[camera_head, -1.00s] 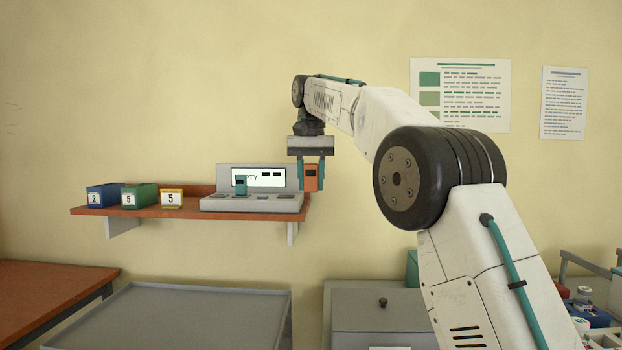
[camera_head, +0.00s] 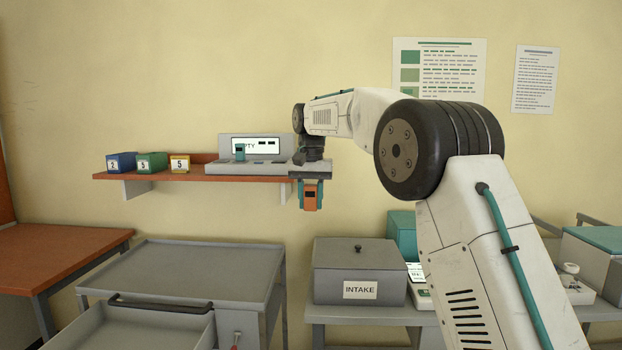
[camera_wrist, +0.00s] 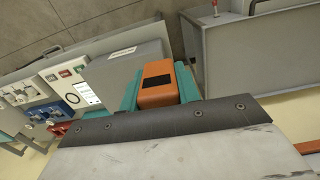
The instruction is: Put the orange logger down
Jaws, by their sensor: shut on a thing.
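My gripper (camera_head: 310,197) is shut on the orange logger (camera_head: 311,194), which has a small dark window on its face. The gripper points down and holds the logger in the air, in front of and just below the right end of the wall shelf in the head view. In the wrist view the logger (camera_wrist: 158,88) sits between the teal fingers (camera_wrist: 158,95). A dock (camera_head: 255,167) with a lit screen stands on the shelf with a teal logger (camera_head: 240,153) on it.
Blue, green and yellow numbered boxes (camera_head: 150,162) stand on the shelf (camera_head: 190,178). Below are a grey cart (camera_head: 200,262) with an open drawer, an orange-topped table (camera_head: 60,250) at left, and a grey INTAKE box (camera_head: 358,265) on a bench. The cart top is bare.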

